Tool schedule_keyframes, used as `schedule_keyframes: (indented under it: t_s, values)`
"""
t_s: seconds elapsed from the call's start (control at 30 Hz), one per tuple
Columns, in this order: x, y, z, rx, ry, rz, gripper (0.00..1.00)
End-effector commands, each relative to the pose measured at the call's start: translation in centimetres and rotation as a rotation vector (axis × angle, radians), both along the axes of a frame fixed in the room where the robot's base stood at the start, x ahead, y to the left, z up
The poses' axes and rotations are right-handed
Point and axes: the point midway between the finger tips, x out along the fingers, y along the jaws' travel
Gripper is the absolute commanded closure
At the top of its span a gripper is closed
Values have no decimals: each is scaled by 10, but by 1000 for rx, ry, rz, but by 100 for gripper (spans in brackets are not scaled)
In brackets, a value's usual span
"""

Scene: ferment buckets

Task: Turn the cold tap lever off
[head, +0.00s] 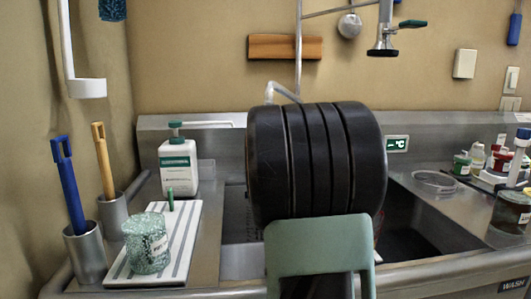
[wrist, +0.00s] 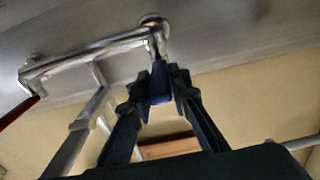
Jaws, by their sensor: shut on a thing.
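In the wrist view, the cold tap lever (wrist: 160,80) is a short blue lever at the right end of a chrome tap body (wrist: 90,55). My gripper (wrist: 161,88) is shut on the blue lever, with a dark finger on each side of it. Part of the lever is hidden between the fingers. A red lever (wrist: 22,110) shows at the left end of the tap body, apart from my gripper. In the head view, my dark arm hides the tap body, both levers and my gripper.
A steel sink (head: 415,225) lies behind and right of my arm. A white bottle (head: 178,168) and a speckled cup (head: 147,243) stand on the left. A spray head (head: 382,40) hangs above. Small jars (head: 462,163) crowd the right side.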

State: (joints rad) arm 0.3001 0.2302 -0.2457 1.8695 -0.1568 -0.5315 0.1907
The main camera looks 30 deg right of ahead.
Motion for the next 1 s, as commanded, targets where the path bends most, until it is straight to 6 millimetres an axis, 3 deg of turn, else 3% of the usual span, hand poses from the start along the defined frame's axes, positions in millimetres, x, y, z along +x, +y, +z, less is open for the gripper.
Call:
schedule_keyframes:
  t_s: [0.67, 0.7, 0.8, 1.0]
  values:
    - [0, -1, 0, 1, 0, 25, 100]
    - [0, -1, 0, 1, 0, 25, 79]
    - [0, -1, 0, 1, 0, 25, 68]
    - [0, 0, 0, 1, 0, 25, 65]
